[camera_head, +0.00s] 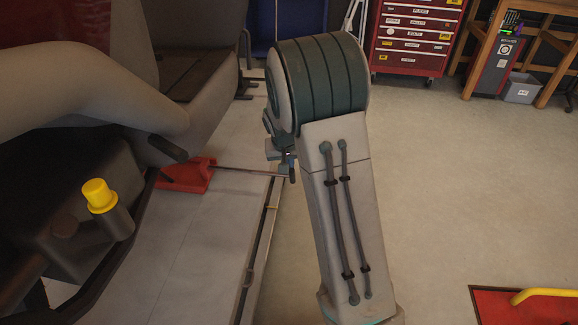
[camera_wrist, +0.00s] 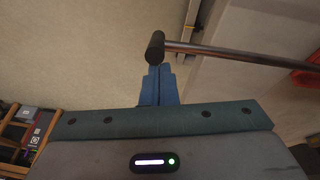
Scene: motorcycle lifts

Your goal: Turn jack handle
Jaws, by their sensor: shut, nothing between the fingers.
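The red jack (camera_head: 188,176) sits on the grey lift platform at the left of the head view. Its thin handle rod (camera_head: 245,171) reaches right to a short dark crosspiece (camera_head: 292,173) near the platform edge. My gripper (camera_head: 285,163) is at that end, mostly hidden behind my arm. In the wrist view, my blue fingers (camera_wrist: 158,72) are shut and empty, with the dark handle end (camera_wrist: 155,47) right at their tips. I cannot tell whether they touch. The rod (camera_wrist: 235,51) runs right towards the red jack (camera_wrist: 308,78), cut by the frame edge.
A motorcycle part with a yellow cap (camera_head: 98,195) fills the left. The lift platform (camera_head: 190,240) ends in a rail beside my arm. A red tool chest (camera_head: 412,38) and a wooden bench (camera_head: 485,45) stand behind.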

